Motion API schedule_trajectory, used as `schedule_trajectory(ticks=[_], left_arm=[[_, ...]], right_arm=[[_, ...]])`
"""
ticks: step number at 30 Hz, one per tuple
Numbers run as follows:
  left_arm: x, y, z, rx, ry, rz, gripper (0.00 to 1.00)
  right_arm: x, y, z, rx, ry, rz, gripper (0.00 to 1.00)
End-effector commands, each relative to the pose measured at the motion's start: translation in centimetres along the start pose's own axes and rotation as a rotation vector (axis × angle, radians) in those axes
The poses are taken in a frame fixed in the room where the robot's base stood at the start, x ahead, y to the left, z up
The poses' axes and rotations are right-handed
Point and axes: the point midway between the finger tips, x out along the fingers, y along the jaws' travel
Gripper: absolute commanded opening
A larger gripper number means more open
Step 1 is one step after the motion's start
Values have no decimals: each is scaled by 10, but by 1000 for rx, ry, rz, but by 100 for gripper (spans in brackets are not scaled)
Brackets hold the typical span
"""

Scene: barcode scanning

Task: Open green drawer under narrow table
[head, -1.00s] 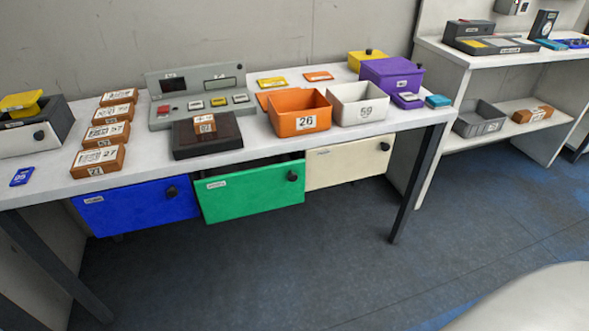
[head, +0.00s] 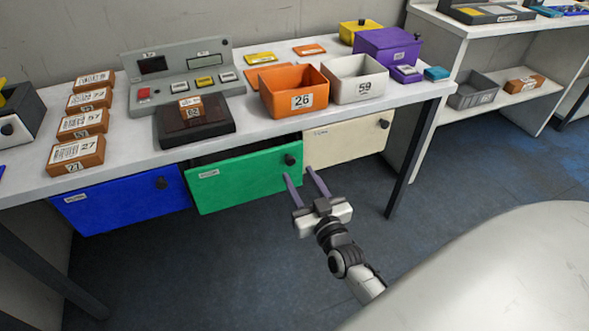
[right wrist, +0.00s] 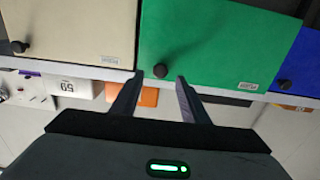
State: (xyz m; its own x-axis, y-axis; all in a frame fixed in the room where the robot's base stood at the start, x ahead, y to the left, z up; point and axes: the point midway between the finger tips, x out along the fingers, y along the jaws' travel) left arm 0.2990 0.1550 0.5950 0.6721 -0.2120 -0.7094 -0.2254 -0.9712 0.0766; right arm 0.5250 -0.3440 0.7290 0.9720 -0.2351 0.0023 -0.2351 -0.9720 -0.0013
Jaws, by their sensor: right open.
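The green drawer (head: 240,181) hangs under the narrow table (head: 120,170), between a blue drawer (head: 120,205) and a cream drawer (head: 345,143). It stands slightly out, with a dark gap above its front. Its black knob (head: 290,160) is at the upper right of the front. My right gripper (head: 303,176) is open and empty, just below and in front of the knob, apart from it. In the right wrist view, which looks upside down, the green drawer (right wrist: 215,45) and its knob (right wrist: 160,71) lie just beyond the open fingers (right wrist: 158,98). My left gripper is not in view.
On the table stand an orange bin (head: 293,92), a white bin (head: 353,80), a purple box (head: 388,50), a grey console (head: 187,73) and several brown boxes. A table leg (head: 410,160) stands at right. The floor in front is clear.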

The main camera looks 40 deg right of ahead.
Motion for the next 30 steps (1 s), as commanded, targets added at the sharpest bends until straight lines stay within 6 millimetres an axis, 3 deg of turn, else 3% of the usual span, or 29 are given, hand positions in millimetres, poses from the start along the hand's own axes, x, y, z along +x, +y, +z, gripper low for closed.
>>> schedule_trajectory(ticks=[7, 19, 26, 30], left_arm=[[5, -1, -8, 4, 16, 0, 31], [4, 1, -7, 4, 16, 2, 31], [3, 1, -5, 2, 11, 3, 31], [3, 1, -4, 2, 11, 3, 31]], right_arm=[[36, 0, 1, -1, 0, -1, 41], [43, 0, 1, -1, -2, -1, 41], [43, 0, 1, -1, -2, -1, 2], [43, 0, 1, -1, -2, -1, 0]])
